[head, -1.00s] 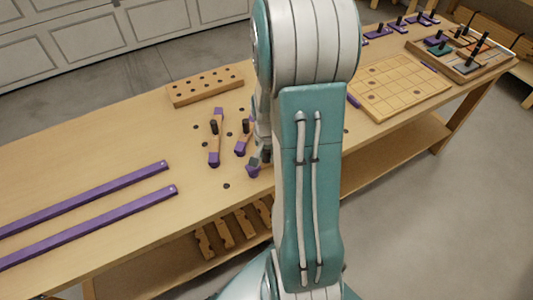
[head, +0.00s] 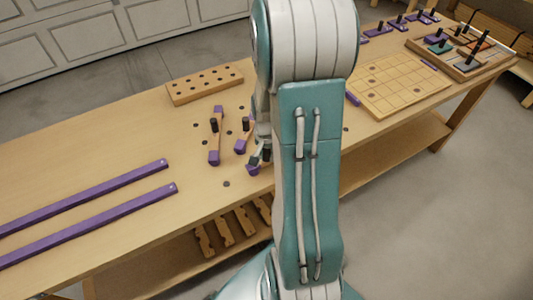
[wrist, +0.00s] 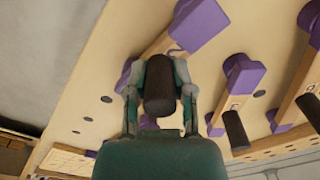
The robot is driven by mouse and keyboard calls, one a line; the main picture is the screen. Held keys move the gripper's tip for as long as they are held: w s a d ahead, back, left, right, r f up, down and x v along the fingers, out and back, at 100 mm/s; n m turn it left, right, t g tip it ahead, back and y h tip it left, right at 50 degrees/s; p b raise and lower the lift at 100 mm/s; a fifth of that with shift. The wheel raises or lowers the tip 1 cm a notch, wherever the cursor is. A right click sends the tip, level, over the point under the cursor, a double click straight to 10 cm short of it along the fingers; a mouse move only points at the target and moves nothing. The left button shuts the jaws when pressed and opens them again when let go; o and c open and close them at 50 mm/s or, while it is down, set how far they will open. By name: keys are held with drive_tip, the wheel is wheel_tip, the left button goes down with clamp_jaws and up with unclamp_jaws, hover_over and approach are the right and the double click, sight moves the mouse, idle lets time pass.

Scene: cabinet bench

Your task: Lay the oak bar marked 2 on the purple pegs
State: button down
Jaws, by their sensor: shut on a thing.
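My gripper (wrist: 159,95) is shut on the dark upright handle (wrist: 159,80) of an oak bar with purple at its end (wrist: 200,22). In the head view my arm hides most of this bar; a purple end (head: 253,169) shows beside my gripper (head: 260,158). I cannot tell whether the bar touches the bench. Two more oak bars with purple ends and dark handles, a left one (head: 215,143) and a middle one (head: 243,137), lie beside it. Small marks on the bars are too small to read. I cannot tell which purple parts are pegs.
Two long purple strips (head: 95,225) lie at the bench's left. A drilled wooden block (head: 205,84) stands at the back edge. A gridded board (head: 398,87) and a tray of coloured pieces (head: 465,70) lie to the right. Bare bench lies between the strips and bars.

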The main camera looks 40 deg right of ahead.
idle(0.3)
drive_tip(key=shift+c, duration=2)
unclamp_jaws()
drive_tip(key=o, duration=0.4)
drive_tip(key=shift+r, duration=0.1)
drive_tip(key=shift+r, duration=3.9)
